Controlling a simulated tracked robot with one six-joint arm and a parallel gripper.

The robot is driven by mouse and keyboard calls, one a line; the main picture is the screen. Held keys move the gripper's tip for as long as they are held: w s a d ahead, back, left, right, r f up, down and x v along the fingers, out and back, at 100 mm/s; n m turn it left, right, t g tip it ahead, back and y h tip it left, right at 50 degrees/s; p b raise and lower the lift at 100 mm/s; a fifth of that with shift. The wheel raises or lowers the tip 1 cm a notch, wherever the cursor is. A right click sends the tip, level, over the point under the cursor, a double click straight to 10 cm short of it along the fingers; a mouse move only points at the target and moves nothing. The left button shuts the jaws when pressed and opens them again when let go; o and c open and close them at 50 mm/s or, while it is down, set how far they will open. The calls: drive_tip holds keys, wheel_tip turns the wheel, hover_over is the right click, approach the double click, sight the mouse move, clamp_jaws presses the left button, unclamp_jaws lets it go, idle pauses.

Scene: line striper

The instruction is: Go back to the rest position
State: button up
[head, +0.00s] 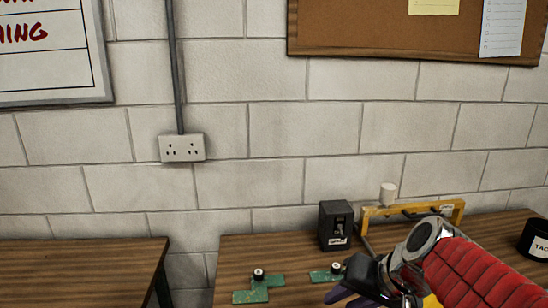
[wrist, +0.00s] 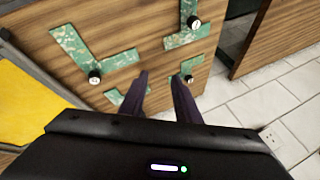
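My gripper (head: 350,292) is low in the head view, over the right wooden table, partly cut off by the bottom edge. The red-sleeved part of my arm reaches to it from the lower right. In the wrist view my gripper (wrist: 160,78) shows two dark purple fingers, set apart with nothing between them. They point over the table edge area near several green pieces with black knobs. One green piece with its knob (wrist: 95,78) is left of the fingers, another (wrist: 192,36) is above right, and a smaller one (wrist: 186,66) is just right of the fingertips.
A black labelled tub (head: 534,241) is far right. The left table (head: 75,275) is bare, with a gap between.

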drive_tip(key=s+d+f+n+h, duration=0.1)
drive_tip(key=s+d+n+h, duration=0.1)
drive_tip(key=s, duration=0.9)
drive_tip(key=shift+f+n+h, duration=0.4)
drive_tip(key=shift+n+h, duration=0.2)
drive_tip(key=shift+h, duration=0.3)
drive_tip(key=shift+s, duration=0.1)
idle(0.5)
